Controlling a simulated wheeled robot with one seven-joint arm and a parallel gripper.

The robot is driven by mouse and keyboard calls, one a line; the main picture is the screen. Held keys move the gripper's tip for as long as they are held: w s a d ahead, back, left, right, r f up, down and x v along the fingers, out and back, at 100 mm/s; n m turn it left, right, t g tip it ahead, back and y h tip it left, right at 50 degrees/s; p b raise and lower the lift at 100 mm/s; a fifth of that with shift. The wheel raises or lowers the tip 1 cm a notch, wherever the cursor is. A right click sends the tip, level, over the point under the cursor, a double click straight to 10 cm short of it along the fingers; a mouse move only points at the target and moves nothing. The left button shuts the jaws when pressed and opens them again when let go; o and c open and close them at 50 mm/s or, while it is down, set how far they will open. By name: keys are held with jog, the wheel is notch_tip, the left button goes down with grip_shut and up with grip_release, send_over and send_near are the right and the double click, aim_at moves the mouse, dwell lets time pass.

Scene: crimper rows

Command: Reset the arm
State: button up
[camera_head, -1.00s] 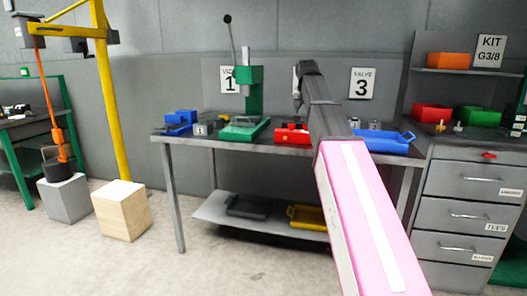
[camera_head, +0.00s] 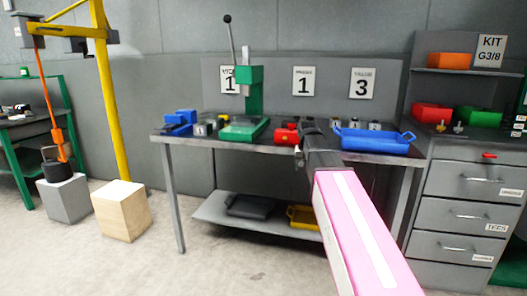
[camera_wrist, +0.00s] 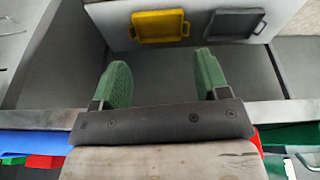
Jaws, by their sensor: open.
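My arm reaches toward the grey workbench (camera_head: 225,139), and its dark end stands in front of the bench's front edge in the head view. In the wrist view my gripper (camera_wrist: 162,80) is open. Its two green-padded fingers are wide apart with nothing between them. The fingers lie over the area in front of the bench edge and lower shelf (camera_wrist: 112,20). In the head view the fingers are too small to make out clearly.
A yellow tray (camera_head: 303,216) and a dark tray (camera_head: 250,206) lie on the shelf below. A drawer cabinet (camera_head: 473,176) stands right.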

jog(key=s+f+n+g, duration=0.1)
jog(key=s+f, duration=1)
jog(key=f, duration=0.4)
jog(key=s+f+g, duration=0.1)
jog(key=s+f, duration=1)
jog(key=f, duration=0.3)
jog(key=shift+s+d+f+n+g+y, duration=0.3)
jog(key=shift+d+f+n+g+y, duration=0.05)
jog(key=shift+n+g+y, duration=0.05)
